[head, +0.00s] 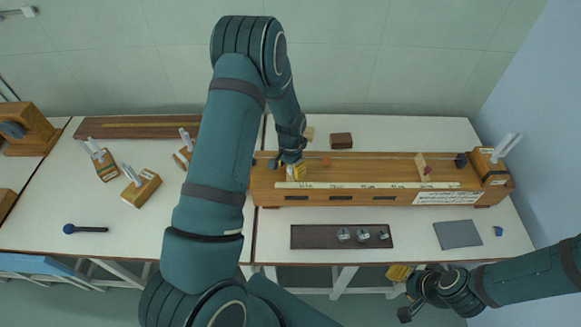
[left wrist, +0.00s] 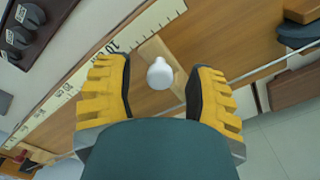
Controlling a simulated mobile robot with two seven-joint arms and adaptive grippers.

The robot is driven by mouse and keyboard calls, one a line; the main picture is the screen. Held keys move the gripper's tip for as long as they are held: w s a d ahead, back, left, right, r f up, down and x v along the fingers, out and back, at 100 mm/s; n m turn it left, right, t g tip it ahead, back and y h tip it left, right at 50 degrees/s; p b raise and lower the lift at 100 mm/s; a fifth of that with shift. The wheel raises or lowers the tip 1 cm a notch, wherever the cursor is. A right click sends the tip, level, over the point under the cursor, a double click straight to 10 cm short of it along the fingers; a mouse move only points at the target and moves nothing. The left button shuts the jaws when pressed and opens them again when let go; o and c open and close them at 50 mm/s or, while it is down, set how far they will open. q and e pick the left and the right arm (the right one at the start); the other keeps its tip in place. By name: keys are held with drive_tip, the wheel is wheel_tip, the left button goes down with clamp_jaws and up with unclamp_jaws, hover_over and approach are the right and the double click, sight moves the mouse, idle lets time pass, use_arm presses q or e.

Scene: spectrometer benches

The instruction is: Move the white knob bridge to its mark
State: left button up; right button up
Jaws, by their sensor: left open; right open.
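The white knob bridge shows in the left wrist view as a pale wooden strip with a round white knob (left wrist: 160,74), lying across the long wooden bench beside the "10" of its scale. My left gripper (left wrist: 158,90) is open, with a yellow-padded finger on either side of the knob and gaps visible at both sides. In the head view my left gripper (head: 293,171) is low over the left part of the bench (head: 385,192) and mostly hides the bridge. My right gripper (head: 412,288) is open and empty in front of the table. I cannot make out the mark.
A second bridge with a red knob (head: 425,169) stands further right on the bench. A dark block (head: 461,160) and a wooden block with pale rods (head: 490,165) are at its right end. A dark tray (head: 315,237) with metal pieces and a grey mat (head: 458,234) lie in front.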

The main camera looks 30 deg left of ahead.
sight(274, 176)
use_arm(q)
clamp_jaws()
drive_tip(key=s+a, duration=0.1)
drive_tip(key=s+a+b, duration=0.1)
drive_tip(key=a, duration=0.1)
drive_tip(key=s+a, duration=0.1)
drive_tip(key=shift+a+b, duration=0.3)
drive_tip(key=shift+a, duration=0.05)
unclamp_jaws()
drive_tip(key=shift+a, duration=0.1)
